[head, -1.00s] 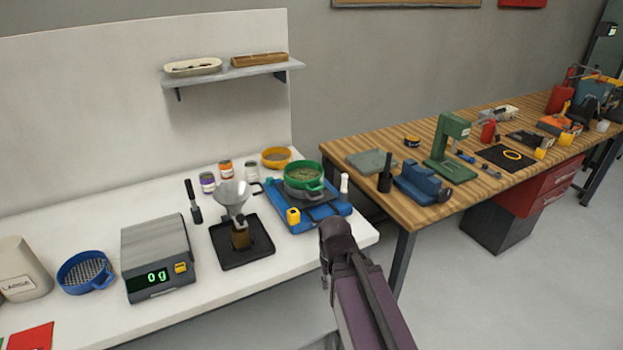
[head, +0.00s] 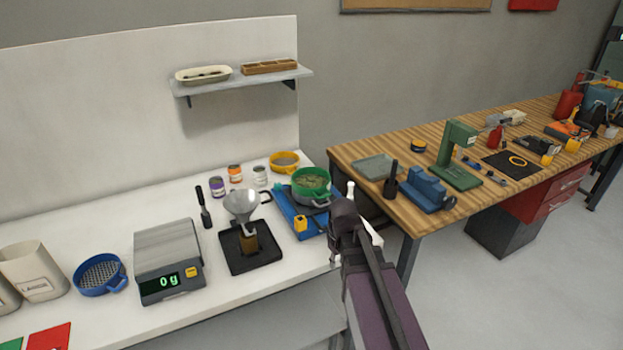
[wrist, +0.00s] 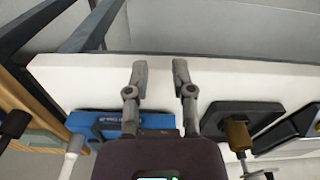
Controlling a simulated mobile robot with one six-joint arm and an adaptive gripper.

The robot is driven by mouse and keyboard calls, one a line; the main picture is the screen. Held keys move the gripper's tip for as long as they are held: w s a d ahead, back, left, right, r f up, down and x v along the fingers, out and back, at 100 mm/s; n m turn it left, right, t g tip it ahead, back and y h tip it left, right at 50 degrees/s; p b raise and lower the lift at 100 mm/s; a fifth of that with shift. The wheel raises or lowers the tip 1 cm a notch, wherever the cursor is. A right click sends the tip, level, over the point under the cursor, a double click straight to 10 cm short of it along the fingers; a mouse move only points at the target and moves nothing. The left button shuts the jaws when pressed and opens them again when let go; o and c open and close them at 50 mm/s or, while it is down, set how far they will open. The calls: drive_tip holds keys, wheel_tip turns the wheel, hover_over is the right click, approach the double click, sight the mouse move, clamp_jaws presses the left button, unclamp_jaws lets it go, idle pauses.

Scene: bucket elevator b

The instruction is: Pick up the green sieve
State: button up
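The green sieve (head: 311,184) sits on the blue machine (head: 292,214) at the right end of the white bench, with grainy material inside. In the wrist view the blue machine (wrist: 90,121) lies just beyond my gripper, and the sieve cannot be made out. My gripper (wrist: 160,75) has its two fingers apart with nothing between them, over the white bench top. In the head view my arm covers the right side of the blue machine, and the fingertips are hidden.
A metal funnel (head: 241,203) stands on a black tray (head: 270,259) left of the blue machine. A scale (head: 167,258) reads 0 g. A yellow sieve (head: 284,160) and several small jars stand behind. A wooden workbench (head: 352,152) is to the right.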

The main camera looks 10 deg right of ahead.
drive_tip(key=w+r+n+t+p, duration=0.1)
drive_tip(key=w+r+n+p, duration=1.5)
drive_tip(key=w, duration=0.5)
wheel_tip(320, 180, up, 2)
drive_tip(key=shift+d+r+n+p, duration=0.15)
drive_tip(key=shift+d+n+p, duration=0.15)
drive_tip(key=shift+n, duration=0.4)
drive_tip(key=shift+w, duration=0.1)
drive_tip(key=b, duration=0.8)
hover_over(322, 197)
wheel_tip(322, 197, down, 8)
drive_tip(key=shift+s+d+f, duration=0.2)
drive_tip(key=shift+d+f, duration=0.1)
drive_tip(key=shift+d, duration=0.05)
drive_tip(key=shift+f+b, duration=0.1)
drive_tip(key=shift+b, duration=0.25)
drive_tip(key=f+b, duration=0.3)
drive_tip(key=w+f+b, duration=0.1)
drive_tip(key=f+b, duration=0.1)
drive_tip(key=shift+a, duration=0.3)
